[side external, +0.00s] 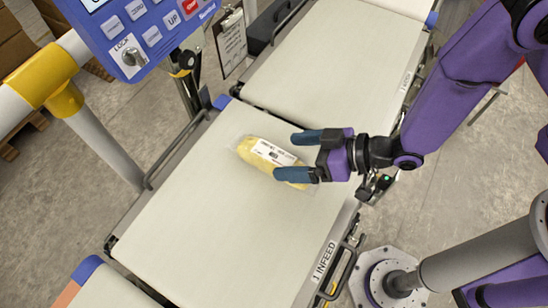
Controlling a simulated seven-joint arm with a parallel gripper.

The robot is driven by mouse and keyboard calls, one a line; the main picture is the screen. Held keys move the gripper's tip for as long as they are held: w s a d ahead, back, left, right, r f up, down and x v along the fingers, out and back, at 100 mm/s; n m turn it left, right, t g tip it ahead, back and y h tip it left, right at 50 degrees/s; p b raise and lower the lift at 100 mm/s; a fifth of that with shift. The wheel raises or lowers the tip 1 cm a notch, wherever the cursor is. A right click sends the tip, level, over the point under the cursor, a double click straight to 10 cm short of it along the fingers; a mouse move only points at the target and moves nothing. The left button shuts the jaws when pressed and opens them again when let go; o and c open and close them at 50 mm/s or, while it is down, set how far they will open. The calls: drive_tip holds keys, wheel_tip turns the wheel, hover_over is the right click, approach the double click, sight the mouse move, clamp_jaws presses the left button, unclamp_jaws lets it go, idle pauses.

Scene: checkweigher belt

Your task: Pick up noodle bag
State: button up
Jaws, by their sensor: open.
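The noodle bag (260,157) is a clear bag with yellow contents and a white printed label. It lies on the pale infeed belt (215,220), near that belt's far end. My gripper (292,155) reaches in from the right with its two dark blue fingers apart. The fingertips are at the right end of the bag, and the lower finger overlaps the bag's right edge in the picture. I cannot tell whether either finger touches the bag or is above it.
A second belt (335,55) continues beyond a narrow gap. A blue control panel (140,30) and a yellow-and-white post (60,90) stand at the upper left. A clipboard (230,42) hangs beside the belt. The near part of the infeed belt is clear.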

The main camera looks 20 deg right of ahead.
sight(289, 156)
drive_tip(key=shift+x, duration=1.75)
drive_tip(key=shift+f, duration=0.1)
drive_tip(key=shift+c, duration=0.3)
drive_tip(key=c, duration=1.3)
